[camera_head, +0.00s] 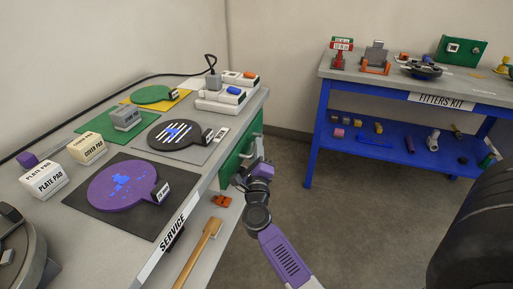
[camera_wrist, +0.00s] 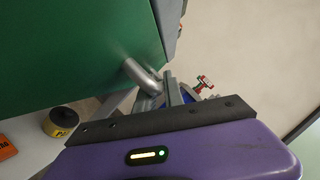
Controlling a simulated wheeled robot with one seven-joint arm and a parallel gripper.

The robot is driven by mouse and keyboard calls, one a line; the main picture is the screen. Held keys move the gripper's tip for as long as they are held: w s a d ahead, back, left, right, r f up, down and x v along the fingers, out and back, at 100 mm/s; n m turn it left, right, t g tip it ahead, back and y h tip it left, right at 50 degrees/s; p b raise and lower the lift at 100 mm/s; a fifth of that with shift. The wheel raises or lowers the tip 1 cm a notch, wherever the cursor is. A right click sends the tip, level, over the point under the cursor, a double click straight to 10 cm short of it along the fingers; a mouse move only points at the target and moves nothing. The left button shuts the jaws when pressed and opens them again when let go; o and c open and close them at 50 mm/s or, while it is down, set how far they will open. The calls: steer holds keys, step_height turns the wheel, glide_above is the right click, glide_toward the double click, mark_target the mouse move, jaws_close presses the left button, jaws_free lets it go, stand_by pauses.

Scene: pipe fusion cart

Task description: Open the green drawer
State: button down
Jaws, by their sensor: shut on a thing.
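The green drawer (camera_head: 241,146) is under the right side of the service table; its front looks about flush with the table edge, with no clear gap. In the wrist view the green front (camera_wrist: 70,50) fills the upper left. A grey metal handle (camera_wrist: 138,76) stands out from it. My gripper (camera_head: 251,162) is at the drawer front, coming from the lower right. In the wrist view its fingers (camera_wrist: 168,90) are shut on the handle's end. The exact contact is partly hidden by the fingers and the purple gripper body.
The service table (camera_head: 205,180) carries pads, coloured plates and a white device. A shelf below holds a wooden-handled tool (camera_head: 200,250) and an orange item (camera_head: 221,201). A blue fitters kit bench (camera_head: 322,120) stands at the back right. The floor (camera_head: 340,220) between is clear.

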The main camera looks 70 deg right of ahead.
stand_by(0.3)
steer(key=s+d+b, duration=0.1)
steer(key=s, duration=1.9)
steer(key=shift+s+d+b, duration=0.3)
steer(key=shift+s+b, duration=0.05)
steer(key=shift+f, duration=0.1)
steer(key=c, duration=1.7)
jaws_free()
steer(key=shift+a, duration=0.1)
steer(key=b+v, duration=0.1)
steer(key=v, duration=0.6)
steer(key=shift+s+a+f, duration=0.1)
steer(key=shift+s+a, duration=0.1)
steer(key=shift+a, duration=0.05)
